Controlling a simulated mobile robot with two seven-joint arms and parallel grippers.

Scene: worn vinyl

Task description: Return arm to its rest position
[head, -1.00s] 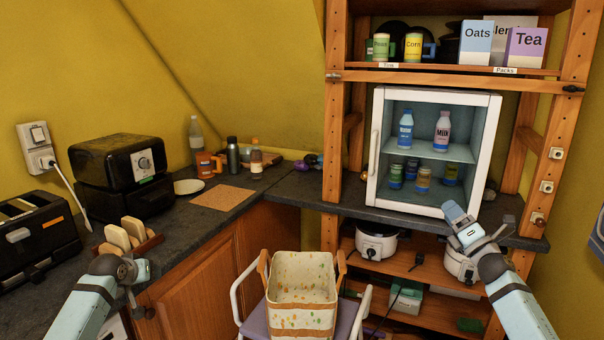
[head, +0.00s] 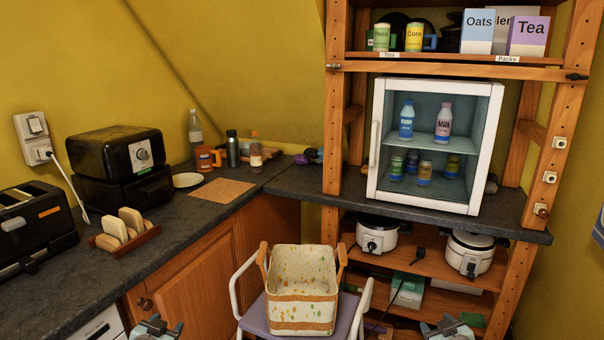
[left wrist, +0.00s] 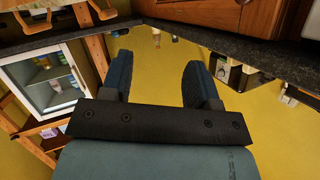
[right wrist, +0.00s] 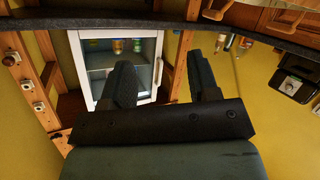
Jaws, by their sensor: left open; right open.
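My left gripper (head: 157,328) is low at the bottom edge of the head view, in front of the lower cabinet. In the left wrist view its two fingers (left wrist: 160,80) are apart with nothing between them. My right gripper (head: 446,327) is low at the bottom edge of the head view, in front of the shelf unit's lower shelves. In the right wrist view its fingers (right wrist: 163,85) are apart and empty. Most of both arms is out of the head view.
A patterned basket (head: 302,312) stands on a chair (head: 258,326) between the grippers. The small glass-front fridge (head: 480,205) holds bottles and jars on the counter (head: 100,255). A toaster (head: 35,228), a toast rack (head: 125,240) and white cookers (head: 470,252) stand around. Space before the chair is out of view.

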